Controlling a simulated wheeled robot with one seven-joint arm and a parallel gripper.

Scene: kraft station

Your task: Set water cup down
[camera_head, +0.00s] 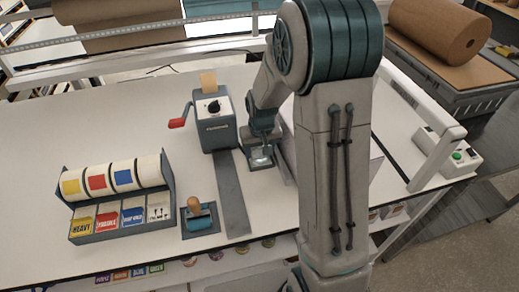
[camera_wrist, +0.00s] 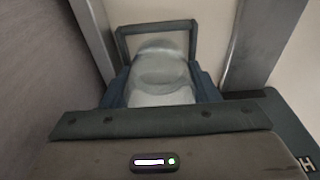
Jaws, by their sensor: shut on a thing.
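The water cup (camera_wrist: 160,78) is pale and see-through, and it sits between my two dark blue fingers in the wrist view. My gripper (camera_wrist: 160,88) is shut on it. In the head view my gripper (camera_head: 261,148) points down over the table, right of the grey tape machine (camera_head: 214,122). The cup shows there only as a small pale patch (camera_head: 261,155) between the fingers. A dark square frame (camera_head: 250,164) lies at the cup; it also shows behind the cup in the wrist view (camera_wrist: 155,27). I cannot tell whether the cup's base touches anything.
A grey strip (camera_head: 232,195) runs forward from the tape machine. A label rack (camera_head: 120,200) and a wooden-knobbed stamp (camera_head: 197,215) stand front left. A pale box (camera_head: 288,150) is close right of my gripper, partly behind my arm. The back left of the table (camera_head: 90,125) is clear.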

